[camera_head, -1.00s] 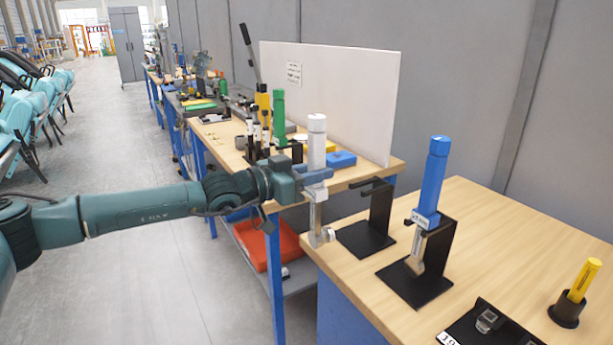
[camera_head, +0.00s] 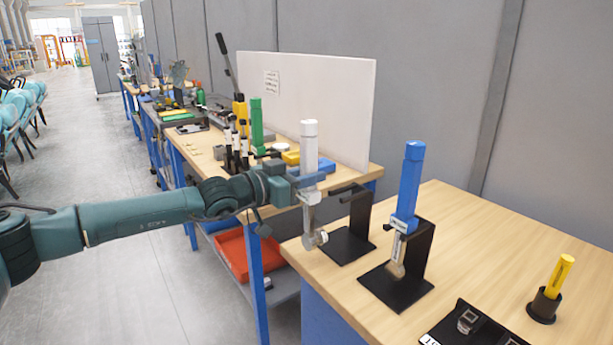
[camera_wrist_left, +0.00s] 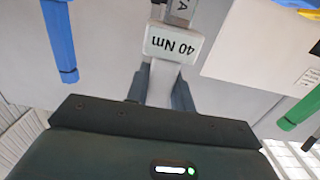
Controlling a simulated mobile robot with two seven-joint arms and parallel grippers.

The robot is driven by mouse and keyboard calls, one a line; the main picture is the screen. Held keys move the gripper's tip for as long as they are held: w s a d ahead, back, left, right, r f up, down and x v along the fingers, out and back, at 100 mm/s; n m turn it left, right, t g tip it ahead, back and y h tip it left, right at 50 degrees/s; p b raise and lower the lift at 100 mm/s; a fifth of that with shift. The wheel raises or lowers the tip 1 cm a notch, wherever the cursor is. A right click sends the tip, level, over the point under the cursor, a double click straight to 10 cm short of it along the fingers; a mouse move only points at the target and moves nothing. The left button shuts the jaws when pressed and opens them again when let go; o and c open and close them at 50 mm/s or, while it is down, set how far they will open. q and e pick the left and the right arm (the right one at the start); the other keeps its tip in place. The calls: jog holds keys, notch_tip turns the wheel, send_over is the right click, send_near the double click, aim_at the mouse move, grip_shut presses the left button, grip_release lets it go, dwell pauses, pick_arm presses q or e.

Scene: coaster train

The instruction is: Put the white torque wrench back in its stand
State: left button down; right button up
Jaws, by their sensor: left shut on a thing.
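The white torque wrench (camera_head: 310,150) is upright in my left gripper (camera_head: 306,181), which is shut around its shaft. Its metal head (camera_head: 314,238) hangs near the left edge of the front table. In the left wrist view the wrench's label, "40 Nm" (camera_wrist_left: 173,44), lies just beyond the gripper fingers (camera_wrist_left: 160,88). An empty black stand (camera_head: 347,246) with a raised hook arm stands just right of the wrench head. The wrench is beside this stand, apart from its hook. My right gripper is not in view.
A blue torque wrench (camera_head: 409,190) hangs in a second black stand (camera_head: 396,287) to the right. A yellow tool (camera_head: 562,272) sits in a round black holder (camera_head: 544,306). A white panel (camera_head: 345,110) rises behind. The front table (camera_head: 480,255) has free room towards the back.

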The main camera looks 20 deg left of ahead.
pick_arm(q)
jog(key=shift+r+x, duration=0.15)
jog(key=shift+x, duration=0.6)
jog(key=shift+r+x, duration=0.15)
jog(key=shift+x, duration=0.6)
jog(key=shift+p+x, duration=0.35)
jog(key=shift+x, duration=1.8)
jog(key=shift+p+x, duration=0.35)
jog(key=shift+x, duration=0.95)
jog(key=shift+r, duration=0.2)
jog(key=shift+f+b, duration=0.2)
jog(key=shift+b, duration=0.15)
jog(key=shift+f+b, duration=0.75)
